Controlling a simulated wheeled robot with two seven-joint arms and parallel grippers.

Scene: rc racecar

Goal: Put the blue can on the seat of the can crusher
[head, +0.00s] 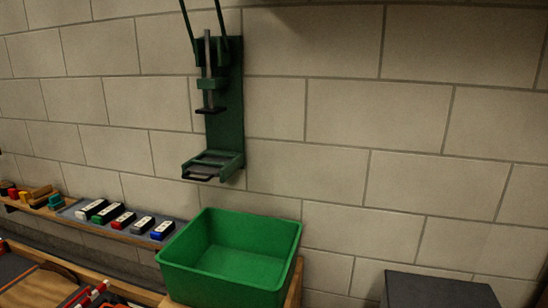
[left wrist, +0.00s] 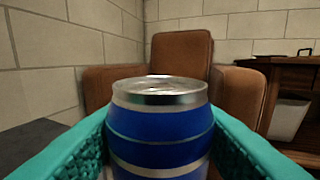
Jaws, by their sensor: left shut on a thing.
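The blue can (left wrist: 160,125) has a silver top and silver bands, and shows upright and close up in the left wrist view. My left gripper (left wrist: 160,150) has a teal finger on each side of the can and is shut on it. The green can crusher (head: 225,100) is fixed to the block wall in the head view, left of centre. Its seat (head: 212,163) is the small frame at the bottom, and it looks empty. Neither gripper nor the can shows in the head view. My right gripper is not in view.
An empty green bin (head: 235,255) stands below the crusher. A shelf (head: 120,228) with several small coloured items runs along the wall at left. A dark box (head: 440,290) is at lower right. The left wrist view shows a brown armchair (left wrist: 180,60) and a wooden table (left wrist: 285,75).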

